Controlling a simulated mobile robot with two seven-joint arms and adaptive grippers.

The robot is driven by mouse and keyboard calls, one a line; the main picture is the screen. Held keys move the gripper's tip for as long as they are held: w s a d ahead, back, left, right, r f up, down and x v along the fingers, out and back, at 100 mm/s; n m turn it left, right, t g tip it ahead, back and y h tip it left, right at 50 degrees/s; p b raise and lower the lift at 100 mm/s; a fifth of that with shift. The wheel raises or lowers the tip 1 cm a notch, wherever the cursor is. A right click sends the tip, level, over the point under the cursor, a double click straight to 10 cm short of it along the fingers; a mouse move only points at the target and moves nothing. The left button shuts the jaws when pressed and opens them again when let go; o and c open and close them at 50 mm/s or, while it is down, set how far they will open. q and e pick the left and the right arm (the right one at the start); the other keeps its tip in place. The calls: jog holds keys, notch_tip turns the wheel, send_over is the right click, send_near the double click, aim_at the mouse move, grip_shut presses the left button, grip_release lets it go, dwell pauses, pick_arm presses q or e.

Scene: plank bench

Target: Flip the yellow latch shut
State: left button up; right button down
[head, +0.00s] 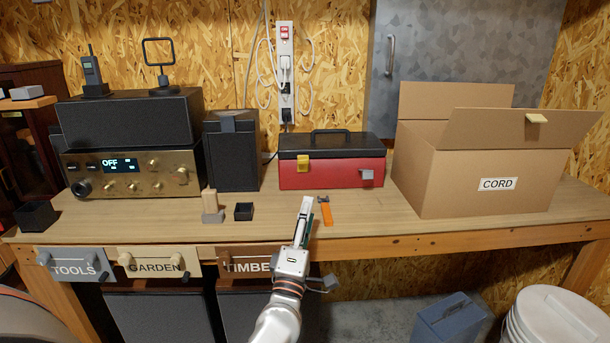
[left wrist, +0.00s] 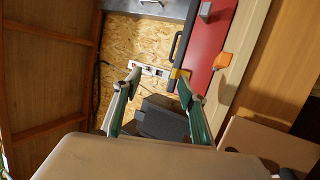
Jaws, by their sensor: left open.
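The toolbox (head: 335,177) is red with a black lid and handle, and stands at the back of the bench with its lid down. The yellow latch (head: 303,164) is on the left of its front, at the seam below the lid; I cannot tell its exact angle. A grey latch (head: 367,174) sits lower on the right. My left gripper (head: 307,203) is in front of the toolbox, below the yellow latch in the picture. In the left wrist view its open, empty fingers (left wrist: 160,83) are apart, with the yellow latch (left wrist: 180,74) near the right fingertip; contact is unclear.
An orange-handled tool (head: 325,211) lies just right of my left gripper. A small black tray (head: 244,211) and a wooden block in a grey holder (head: 211,206) stand to the left. An open cardboard box (head: 478,182) is right of the toolbox.

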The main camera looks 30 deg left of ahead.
pick_arm(q)
jog(key=w+a+r+n+g+y+b, duration=0.2)
jog(key=w+a+r+n+g+y, duration=0.3)
jog(key=n, duration=0.6)
jog(key=n+g+h+b, duration=0.15)
jog(key=n+b, duration=0.25)
jog(key=n, duration=0.7)
send_near(303, 161)
jog(key=shift+g+y, duration=0.25)
jog(key=x, duration=0.7)
jog(key=shift+w+d+b, duration=0.15)
jog(key=shift+w+b, duration=0.05)
jog(key=shift+b, duration=0.1)
jog(key=shift+w+a, duration=0.3)
jog(key=shift+w, duration=0.2)
pick_arm(e)
notch_tip(303, 161, down, 7)
jog(key=s, duration=0.1)
jog(key=shift+s, duration=0.1)
pick_arm(q)
jog(key=c, duration=1.1)
